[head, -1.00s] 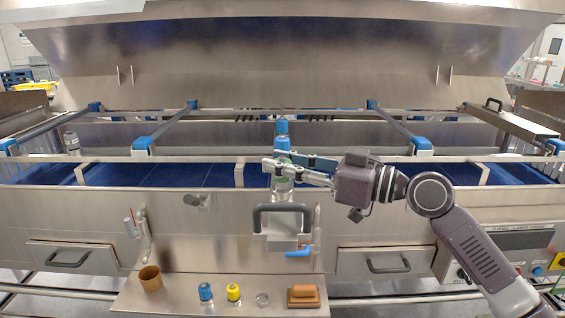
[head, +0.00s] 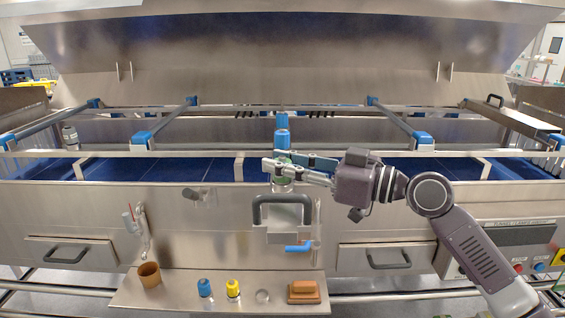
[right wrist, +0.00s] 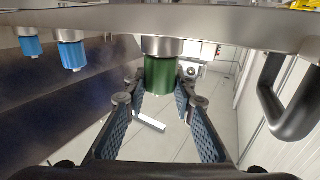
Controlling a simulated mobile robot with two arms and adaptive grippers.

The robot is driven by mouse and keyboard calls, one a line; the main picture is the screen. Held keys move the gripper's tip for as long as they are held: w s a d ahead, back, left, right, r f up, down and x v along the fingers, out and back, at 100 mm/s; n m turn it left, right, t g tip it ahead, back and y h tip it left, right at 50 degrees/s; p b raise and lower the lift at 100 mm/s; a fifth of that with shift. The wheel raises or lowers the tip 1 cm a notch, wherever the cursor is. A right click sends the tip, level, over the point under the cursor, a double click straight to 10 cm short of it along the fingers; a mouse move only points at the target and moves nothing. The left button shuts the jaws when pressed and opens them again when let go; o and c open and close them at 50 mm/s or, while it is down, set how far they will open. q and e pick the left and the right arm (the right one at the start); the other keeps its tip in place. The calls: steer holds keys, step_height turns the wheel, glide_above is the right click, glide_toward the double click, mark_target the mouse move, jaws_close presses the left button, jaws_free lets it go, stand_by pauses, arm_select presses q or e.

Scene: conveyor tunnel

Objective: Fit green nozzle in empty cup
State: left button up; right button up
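The green nozzle (right wrist: 160,76) points down directly below a round metal cup (right wrist: 162,45) under the steel bar in the right wrist view. Its top meets the cup, and it looks upright. My right gripper (head: 278,166) is at the front bar of the conveyor in the head view, with its fingers around the nozzle. In the right wrist view its fingers stand on both sides of the nozzle with a narrow gap showing on each side. In the head view the fingers partly hide the nozzle and cup. My left gripper is not in view.
Two blue nozzles hang in cups farther along, the nearer one (right wrist: 72,56) and another (right wrist: 31,47). A black handle (head: 283,200) sits below the gripper. On the front shelf are a brown cup (head: 149,275), a blue nozzle (head: 205,288), a yellow nozzle (head: 233,288) and an orange-brown block (head: 303,291).

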steer(key=o, duration=0.5)
steer(key=v, duration=1.2)
steer(key=shift+s, duration=0.1)
